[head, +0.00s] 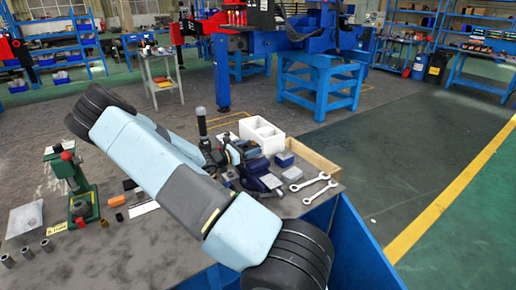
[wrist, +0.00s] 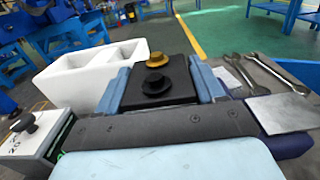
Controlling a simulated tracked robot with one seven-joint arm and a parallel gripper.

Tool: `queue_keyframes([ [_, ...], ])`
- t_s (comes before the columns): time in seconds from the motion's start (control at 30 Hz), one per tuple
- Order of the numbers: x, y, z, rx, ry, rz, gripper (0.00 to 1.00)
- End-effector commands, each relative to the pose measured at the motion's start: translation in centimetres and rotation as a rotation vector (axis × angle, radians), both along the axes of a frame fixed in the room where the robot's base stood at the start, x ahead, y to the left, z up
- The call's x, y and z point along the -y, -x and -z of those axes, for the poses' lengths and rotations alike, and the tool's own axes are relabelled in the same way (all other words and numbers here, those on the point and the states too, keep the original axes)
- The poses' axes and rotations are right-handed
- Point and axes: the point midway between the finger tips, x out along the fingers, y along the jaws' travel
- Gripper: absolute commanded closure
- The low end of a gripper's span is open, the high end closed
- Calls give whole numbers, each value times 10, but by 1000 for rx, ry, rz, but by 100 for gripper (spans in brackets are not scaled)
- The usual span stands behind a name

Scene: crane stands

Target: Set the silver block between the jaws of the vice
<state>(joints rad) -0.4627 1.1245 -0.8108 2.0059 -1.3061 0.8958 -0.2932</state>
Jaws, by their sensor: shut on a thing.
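My gripper (wrist: 160,78) is in the middle of the wrist view, its two pale blue fingers standing either side of a black block (wrist: 178,95) with a brass knob and a black knob on top. The gripper also shows in the head view (head: 243,151), partly hidden by my arm. The dark blue vice (head: 256,178) is beside my gripper; a flat grey piece on it (wrist: 284,113) shows at the right of the wrist view. The silver block (head: 292,174) seems to lie on the bench by the wrenches. The gap between the vice jaws cannot be made out.
A white two-part box (head: 262,134) stands behind my gripper. Two wrenches (head: 320,187) lie at the right, near a blue box (head: 284,159). A green hand press (head: 76,190) stands at the left of the bench, with small parts around it. A black post (head: 201,122) rises beside my arm.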

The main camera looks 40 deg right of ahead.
Motion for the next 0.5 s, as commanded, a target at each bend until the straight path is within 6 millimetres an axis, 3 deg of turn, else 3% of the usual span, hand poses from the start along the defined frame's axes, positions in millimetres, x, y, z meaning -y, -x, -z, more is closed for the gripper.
queue_keyframes([
  [0.1, 1, 0, 9, 1, 2, 1, 96],
  [0.43, 0, 0, 11, 2, 1, 0, 96],
  [0.47, 0, 0, 11, 1, -1, 0, 29],
  [0.5, 0, 0, 11, 1, -1, 0, 25],
])
